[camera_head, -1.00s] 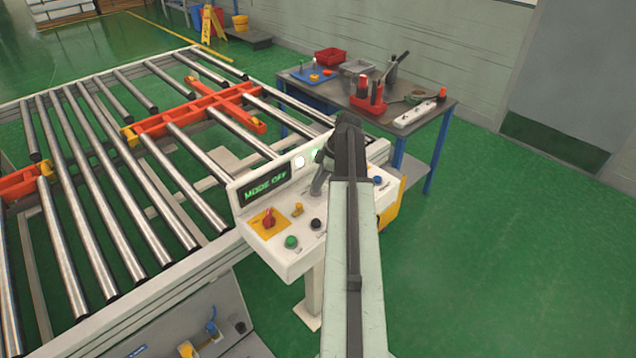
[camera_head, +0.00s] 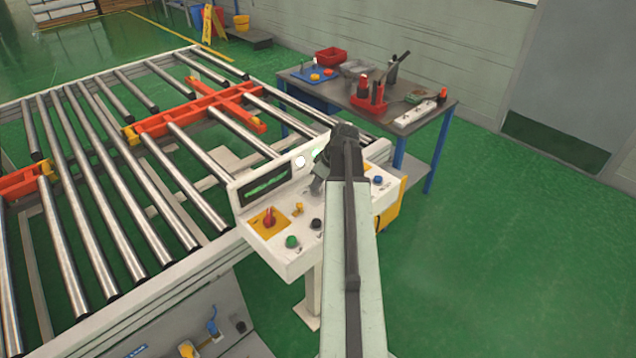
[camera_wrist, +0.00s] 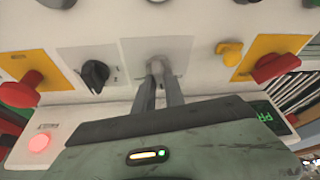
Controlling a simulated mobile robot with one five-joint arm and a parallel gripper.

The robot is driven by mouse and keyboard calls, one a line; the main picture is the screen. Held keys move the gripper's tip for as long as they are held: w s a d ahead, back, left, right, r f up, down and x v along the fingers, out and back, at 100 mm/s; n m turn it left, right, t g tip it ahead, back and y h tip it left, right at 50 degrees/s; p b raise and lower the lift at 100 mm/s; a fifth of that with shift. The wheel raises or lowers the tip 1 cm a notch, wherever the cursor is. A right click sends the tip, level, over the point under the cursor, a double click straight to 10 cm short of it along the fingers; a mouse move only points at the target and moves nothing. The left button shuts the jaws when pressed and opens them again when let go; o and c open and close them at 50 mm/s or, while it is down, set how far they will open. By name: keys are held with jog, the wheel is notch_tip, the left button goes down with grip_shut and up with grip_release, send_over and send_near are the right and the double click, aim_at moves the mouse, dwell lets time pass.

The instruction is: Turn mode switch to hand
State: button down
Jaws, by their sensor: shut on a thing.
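The mode switch (camera_wrist: 158,66) is a small grey knob on a pale square plate in the upper middle of the wrist view. My gripper (camera_wrist: 160,86) is shut on it, with its two narrow grey fingers reaching the knob and hiding most of it. In the head view my gripper (camera_head: 319,182) points down onto the white control panel (camera_head: 277,257), and my arm hides the switch there. The panel's display (camera_head: 265,188) shows green text too small to read; a piece of it shows in the wrist view (camera_wrist: 264,113).
A red knob (camera_head: 268,218) on a yellow plate, a green button (camera_head: 291,242), a black knob (camera_head: 316,224) and a blue button (camera_head: 377,181) sit close around. A roller conveyor (camera_head: 110,200) stands at left, a tool table (camera_head: 437,117) behind. Floor at right is clear.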

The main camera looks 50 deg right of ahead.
jog(key=shift+a+m+h, duration=0.1)
jog(key=shift+m+h, duration=0.3)
jog(key=shift+m, duration=0.7)
jog(key=c, duration=1.4)
grip_release()
jog(key=p+v, duration=0.7)
jog(key=v, duration=0.1)
jog(key=shift+f, duration=0.15)
